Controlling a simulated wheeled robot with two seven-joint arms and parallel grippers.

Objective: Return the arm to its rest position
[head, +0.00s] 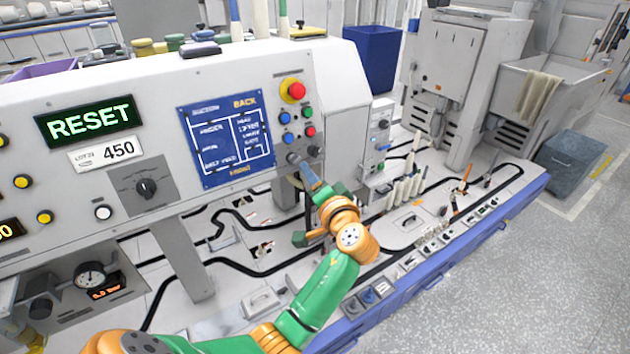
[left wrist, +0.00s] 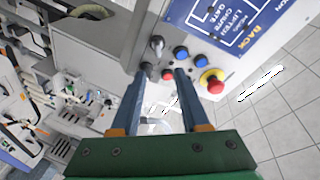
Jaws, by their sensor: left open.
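My left arm reaches up from the bottom of the head view. Its gripper (head: 301,167) is in front of the lower right part of the control panel (head: 345,90), just below a cluster of buttons and knobs. In the left wrist view the two blue-grey fingers (left wrist: 161,74) are spread apart with nothing held between them. A dark knob (left wrist: 147,69) and a red button (left wrist: 168,76) lie near the fingertips; I cannot tell whether anything touches. My right gripper is in neither view.
A red emergency stop (head: 294,90) sits above the button cluster. A green display (head: 89,122) reads RESET. Below the panel, a white deck with black tracks, a blue front edge (head: 480,232) and several small fittings extends right. Open floor (head: 540,290) lies at lower right.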

